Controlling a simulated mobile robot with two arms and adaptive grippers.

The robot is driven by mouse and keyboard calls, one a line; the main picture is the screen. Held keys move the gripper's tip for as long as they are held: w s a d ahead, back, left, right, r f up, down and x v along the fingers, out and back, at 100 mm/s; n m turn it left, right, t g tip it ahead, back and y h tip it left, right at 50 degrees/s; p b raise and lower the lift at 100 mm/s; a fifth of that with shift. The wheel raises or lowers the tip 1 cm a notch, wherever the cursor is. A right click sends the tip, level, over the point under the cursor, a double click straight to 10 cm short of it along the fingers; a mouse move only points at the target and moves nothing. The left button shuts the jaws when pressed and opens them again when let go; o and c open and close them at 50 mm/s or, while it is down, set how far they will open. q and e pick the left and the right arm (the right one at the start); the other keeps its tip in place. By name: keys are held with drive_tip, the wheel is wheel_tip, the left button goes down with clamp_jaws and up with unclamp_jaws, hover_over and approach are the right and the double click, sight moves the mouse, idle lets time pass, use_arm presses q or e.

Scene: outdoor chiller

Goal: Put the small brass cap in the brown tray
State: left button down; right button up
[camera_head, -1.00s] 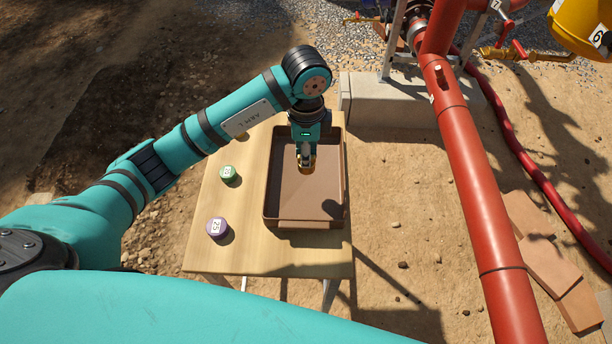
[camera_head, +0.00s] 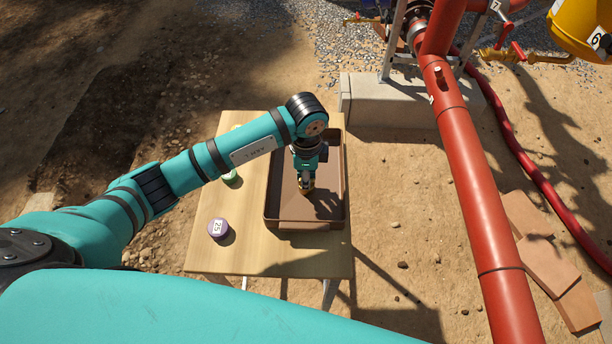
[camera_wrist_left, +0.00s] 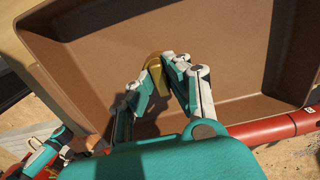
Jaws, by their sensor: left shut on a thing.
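The brown tray (camera_head: 272,216) lies on the light wooden table. My left gripper (camera_head: 306,188) is inside the outline of the tray, low over its floor. In the left wrist view my left gripper (camera_wrist_left: 157,72) is shut on the small brass cap (camera_wrist_left: 154,65), held between its fingertips. The brown tray (camera_wrist_left: 215,55) fills most of that view behind the cap. I cannot tell whether the cap touches the tray floor. My right gripper is not in view.
On the table (camera_head: 240,255), left of the tray, are a purple-topped cap (camera_head: 218,228) marked 25 and a green cap (camera_head: 231,176), partly hidden by my arm. A red pipe (camera_head: 470,180) runs to the right of the table, above sandy ground.

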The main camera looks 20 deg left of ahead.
use_arm(q)
drive_tip(key=c, duration=1.3)
unclamp_jaws()
drive_tip(key=shift+r, duration=0.5)
drive_tip(key=shift+r+b, duration=0.55)
drive_tip(key=shift+r, duration=5.1)
